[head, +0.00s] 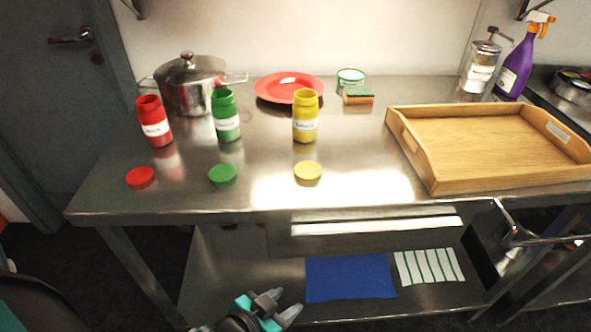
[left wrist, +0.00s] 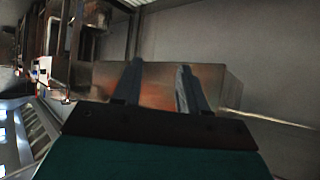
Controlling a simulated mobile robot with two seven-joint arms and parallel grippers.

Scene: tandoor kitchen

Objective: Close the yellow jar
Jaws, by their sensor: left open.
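The open yellow jar (head: 305,117) stands upright on the steel table, with a white label on its front. Its yellow lid (head: 308,173) lies flat on the table in front of it, near the front edge. My left gripper (head: 279,304) is low in front of the table, below the tabletop, open and empty, well apart from the jar and lid. In the left wrist view the two fingers (left wrist: 157,88) are spread with nothing between them. My right gripper is not in view.
Open red (head: 154,122) and green (head: 227,116) jars stand to the left, their red (head: 140,177) and green (head: 222,175) lids in front. A wooden tray (head: 434,184) is on the right. Behind are a pot (head: 189,88), red plate (head: 290,85), can and sponge. A drawer front (head: 375,226) is under the tabletop.

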